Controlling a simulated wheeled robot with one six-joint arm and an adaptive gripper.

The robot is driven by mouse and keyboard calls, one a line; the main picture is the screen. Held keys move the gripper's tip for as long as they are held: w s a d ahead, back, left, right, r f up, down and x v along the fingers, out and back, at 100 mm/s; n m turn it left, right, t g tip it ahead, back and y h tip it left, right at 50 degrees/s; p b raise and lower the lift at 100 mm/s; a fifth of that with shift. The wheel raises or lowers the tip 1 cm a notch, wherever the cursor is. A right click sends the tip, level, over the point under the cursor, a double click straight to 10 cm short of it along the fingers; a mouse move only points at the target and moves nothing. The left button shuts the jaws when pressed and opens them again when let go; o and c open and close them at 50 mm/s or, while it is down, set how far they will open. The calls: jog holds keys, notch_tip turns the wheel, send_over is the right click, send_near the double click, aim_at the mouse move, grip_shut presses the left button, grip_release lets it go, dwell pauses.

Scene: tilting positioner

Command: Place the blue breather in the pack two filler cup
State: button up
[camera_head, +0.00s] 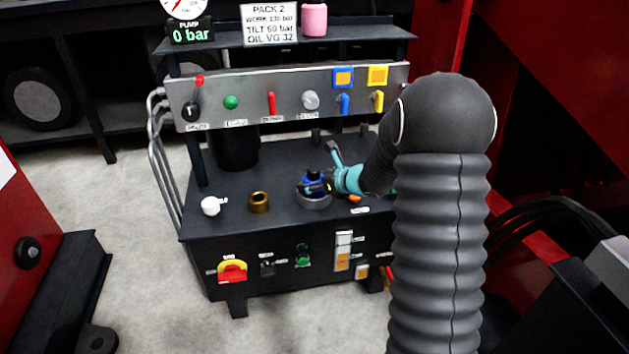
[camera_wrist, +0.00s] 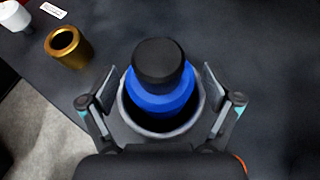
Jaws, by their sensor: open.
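The blue breather (camera_wrist: 160,100) has a black cap and stands upright inside a round grey cup (camera_wrist: 124,112) on the black bench top. In the head view the breather (camera_head: 314,177) and the cup (camera_head: 314,202) are at the front middle of the bench. My gripper (camera_wrist: 160,95) is open, with one finger on each side of the breather and a small gap to it. In the head view my gripper (camera_head: 325,185) reaches the breather from the right and partly covers it. The breather's lower end is hidden in the cup.
A brass ring-shaped cup (camera_head: 259,202) and a white fitting (camera_head: 211,206) stand to the left on the bench. A panel (camera_head: 290,97) with levers and buttons rises behind. The "PACK 2" sign (camera_head: 269,24) and a pink cup (camera_head: 313,20) are on the shelf above.

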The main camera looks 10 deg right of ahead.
jog(key=s+d+r+m+t+h, duration=0.1)
jog(key=s+d+r+m+h, duration=0.4)
jog(key=s+r+m, duration=0.5)
jog(key=s+d+r+m+t+h, duration=0.1)
jog(key=s+d+r+m+h, duration=0.5)
jog(key=m, duration=0.7)
jog(key=s+a+m+g+y, duration=0.2)
jog(key=s+a+m, duration=0.3)
jog(key=s+m, duration=0.5)
jog(key=s+a+f+m+g+y, duration=0.1)
jog(key=s+a+m+g, duration=0.3)
jog(key=s+m, duration=0.5)
jog(key=s+a+y, duration=0.1)
jog(key=s+a, duration=0.1)
jog(key=s, duration=0.3)
jog(key=shift+s+f+m+g, duration=0.25)
jog(key=shift+m+g, duration=0.05)
jog(key=shift+m, duration=0.1)
